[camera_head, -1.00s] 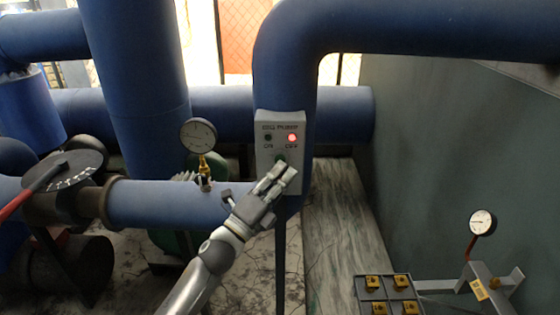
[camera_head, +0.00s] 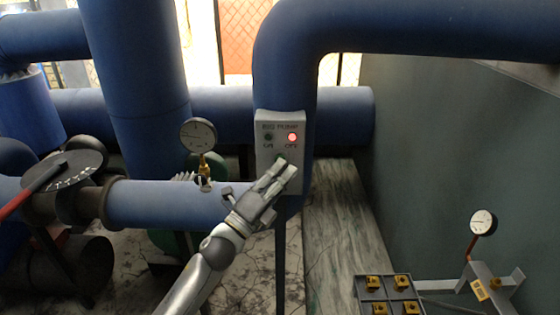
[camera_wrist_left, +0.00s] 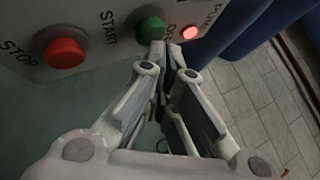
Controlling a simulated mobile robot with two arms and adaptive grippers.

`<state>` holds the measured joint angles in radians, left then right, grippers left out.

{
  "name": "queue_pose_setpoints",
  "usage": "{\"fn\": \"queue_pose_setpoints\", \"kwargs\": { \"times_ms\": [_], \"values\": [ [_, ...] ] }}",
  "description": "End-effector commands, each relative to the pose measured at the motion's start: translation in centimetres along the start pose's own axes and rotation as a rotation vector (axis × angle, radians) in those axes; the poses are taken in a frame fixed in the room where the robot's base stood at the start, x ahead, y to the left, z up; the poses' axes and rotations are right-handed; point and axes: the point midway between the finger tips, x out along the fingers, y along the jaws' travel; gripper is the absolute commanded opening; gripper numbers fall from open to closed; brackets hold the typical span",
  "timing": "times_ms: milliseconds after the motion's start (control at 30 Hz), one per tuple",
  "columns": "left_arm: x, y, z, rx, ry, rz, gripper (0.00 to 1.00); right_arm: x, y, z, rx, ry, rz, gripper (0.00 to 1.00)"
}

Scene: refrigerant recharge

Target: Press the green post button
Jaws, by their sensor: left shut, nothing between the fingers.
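The green button (camera_wrist_left: 150,29), labelled START, is on the front of a light grey pump box (camera_head: 268,118). In the head view only a sliver of it (camera_head: 281,157) shows above my fingertips. My left gripper (camera_head: 287,165) is shut and empty, its fingertips at the lower part of the box front. In the left wrist view the fingertips (camera_wrist_left: 167,48) overlap the edge of the green button. I cannot tell whether they touch it. A red lamp (camera_head: 292,137) above OFF is lit, and the ON lamp (camera_head: 268,137) is dark. My right gripper is not in view.
A red STOP button (camera_wrist_left: 65,52) sits beside the green one. The box is in front of a blue vertical pipe (camera_head: 285,85). A pressure gauge (camera_head: 198,134) stands on the pipe to the left. A tray with yellow fittings (camera_head: 388,282) is at lower right.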

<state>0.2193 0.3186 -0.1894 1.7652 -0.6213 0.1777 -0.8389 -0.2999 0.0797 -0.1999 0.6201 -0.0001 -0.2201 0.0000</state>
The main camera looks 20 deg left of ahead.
Motion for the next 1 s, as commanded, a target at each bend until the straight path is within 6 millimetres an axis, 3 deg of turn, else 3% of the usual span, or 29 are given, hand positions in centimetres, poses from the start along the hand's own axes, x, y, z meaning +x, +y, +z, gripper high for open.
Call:
{"fn": "queue_pose_setpoints", "kwargs": {
  "times_ms": [1000],
  "values": [
    [0.74, 0.56, 0.55, 0.001, 0.0, 0.0, 0.0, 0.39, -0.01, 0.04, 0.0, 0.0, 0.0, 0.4]
  ]
}}
